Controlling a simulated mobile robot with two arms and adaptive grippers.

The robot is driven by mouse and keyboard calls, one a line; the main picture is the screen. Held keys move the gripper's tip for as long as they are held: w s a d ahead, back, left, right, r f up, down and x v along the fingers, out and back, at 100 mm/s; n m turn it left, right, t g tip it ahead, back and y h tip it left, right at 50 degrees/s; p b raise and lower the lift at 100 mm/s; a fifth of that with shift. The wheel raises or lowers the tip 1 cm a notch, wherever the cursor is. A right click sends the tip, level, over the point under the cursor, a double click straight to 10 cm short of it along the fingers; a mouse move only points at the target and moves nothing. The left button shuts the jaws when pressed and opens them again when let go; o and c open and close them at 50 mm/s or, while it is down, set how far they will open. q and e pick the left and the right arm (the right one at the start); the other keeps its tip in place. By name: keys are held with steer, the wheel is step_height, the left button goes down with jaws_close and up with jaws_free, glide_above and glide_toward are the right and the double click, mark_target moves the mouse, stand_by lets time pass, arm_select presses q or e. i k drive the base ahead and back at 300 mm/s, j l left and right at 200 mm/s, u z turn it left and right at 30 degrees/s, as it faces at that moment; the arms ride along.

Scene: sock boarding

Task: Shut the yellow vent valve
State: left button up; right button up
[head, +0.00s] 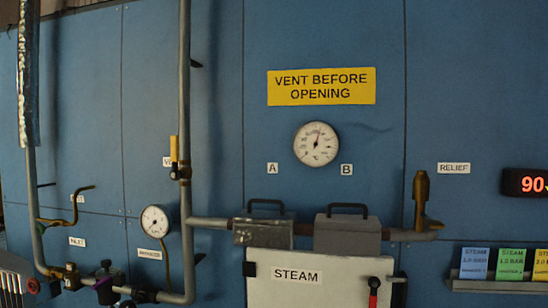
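The yellow vent valve handle (174,149) stands upright on the left side of the vertical grey pipe. It points up, in line with the pipe, above a brass valve body (181,170). Neither of my grippers is in the head view, so nothing is seen touching the handle.
A STEAM box (297,275) has a red-handled lever (374,292) at its right. Two gauges (317,144) (155,221) hang on the blue panel. A brass RELIEF valve (421,190) stands right. Space before the yellow handle looks clear.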

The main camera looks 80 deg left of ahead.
mark_target(175, 175)
steer(key=u, duration=3.35)
